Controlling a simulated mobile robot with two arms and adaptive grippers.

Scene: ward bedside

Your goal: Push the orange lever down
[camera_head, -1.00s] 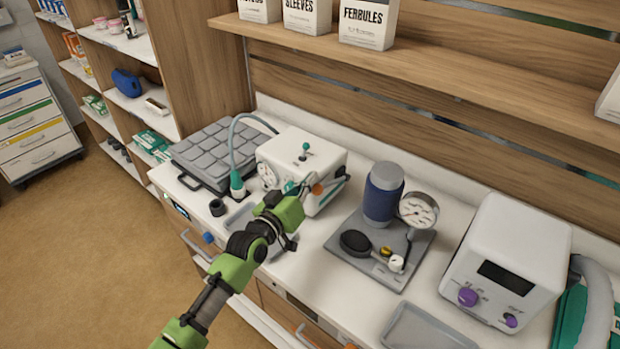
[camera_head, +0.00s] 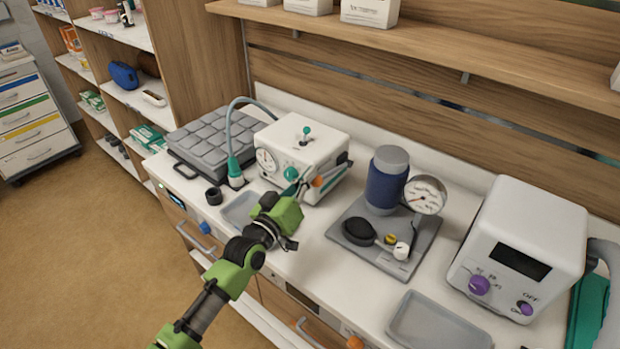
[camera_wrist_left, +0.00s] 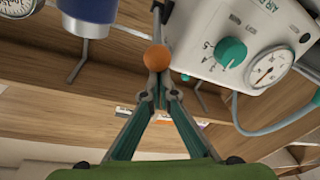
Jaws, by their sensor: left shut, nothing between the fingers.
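In the left wrist view the orange knob (camera_wrist_left: 157,58) is a ball directly at the fingertips, on a dark arm beside the machine (camera_wrist_left: 240,45). My left gripper (camera_head: 303,187) is at the machine's front right, its fingers by the lever. The left wrist view shows its fingers (camera_wrist_left: 157,84) closed together and empty; I cannot tell whether they touch the ball. My right gripper is out of view.
Right of the machine, a grey plate (camera_head: 360,248) carries a blue cylinder (camera_head: 386,185) and a gauge (camera_head: 425,195). A white box with purple knobs (camera_head: 530,225) stands further right. Grey trays (camera_head: 440,325) lie along the counter front; a shelf (camera_head: 450,55) runs above.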

